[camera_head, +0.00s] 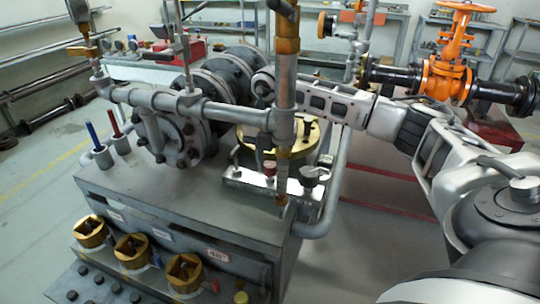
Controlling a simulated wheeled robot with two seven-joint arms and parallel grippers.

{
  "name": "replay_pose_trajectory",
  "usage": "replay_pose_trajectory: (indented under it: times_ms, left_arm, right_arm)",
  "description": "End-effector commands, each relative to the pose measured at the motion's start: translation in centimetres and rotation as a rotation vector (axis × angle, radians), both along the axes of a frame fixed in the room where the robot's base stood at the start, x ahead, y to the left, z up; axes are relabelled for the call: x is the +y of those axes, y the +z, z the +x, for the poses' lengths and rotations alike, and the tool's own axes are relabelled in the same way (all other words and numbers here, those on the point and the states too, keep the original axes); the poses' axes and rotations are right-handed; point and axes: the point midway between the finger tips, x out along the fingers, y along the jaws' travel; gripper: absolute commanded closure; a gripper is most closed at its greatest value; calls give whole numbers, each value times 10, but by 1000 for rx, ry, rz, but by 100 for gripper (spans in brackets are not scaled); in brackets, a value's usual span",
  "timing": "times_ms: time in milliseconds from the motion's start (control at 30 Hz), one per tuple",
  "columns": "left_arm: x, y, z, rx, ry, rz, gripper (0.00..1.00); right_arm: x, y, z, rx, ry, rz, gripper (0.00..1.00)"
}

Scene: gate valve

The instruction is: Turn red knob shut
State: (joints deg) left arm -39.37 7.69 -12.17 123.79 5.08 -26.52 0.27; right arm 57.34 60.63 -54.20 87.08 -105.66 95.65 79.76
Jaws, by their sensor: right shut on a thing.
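A small red knob (270,168) shows low behind the upright pipe, by the metal plate and brass-coloured round part. A red-handled rod (113,122) stands upright at the left of the grey bench, beside a blue-handled one. My right arm comes in from the right, and its gripper (263,84) is behind the upright grey pipe, close to the dark flanges. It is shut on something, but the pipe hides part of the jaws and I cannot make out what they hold. The gripper shows above the small red knob, apart from it in the picture. My left gripper is not in view.
The upright pipe (285,100) and a horizontal pipe (190,104) stand in front of the gripper. Large dark flanges (228,75) are to its left. An orange valve (450,60) is at the back right. Several brass fittings (131,250) line the bench front. Open floor lies left.

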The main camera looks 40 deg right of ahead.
Motion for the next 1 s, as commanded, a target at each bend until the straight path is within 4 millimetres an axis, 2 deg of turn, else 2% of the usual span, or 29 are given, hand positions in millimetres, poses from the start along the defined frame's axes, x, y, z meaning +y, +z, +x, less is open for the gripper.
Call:
replay_pose_trajectory:
  times_ms: [100,500,1000]
  left_arm:
    - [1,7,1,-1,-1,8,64]
    - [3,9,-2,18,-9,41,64]
    - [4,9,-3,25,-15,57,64]
  right_arm:
    - [-1,4,1,-5,-112,-2,92]
    - [-2,3,1,-6,-417,-3,92]
    - [-2,2,2,-8,-554,-3,92]
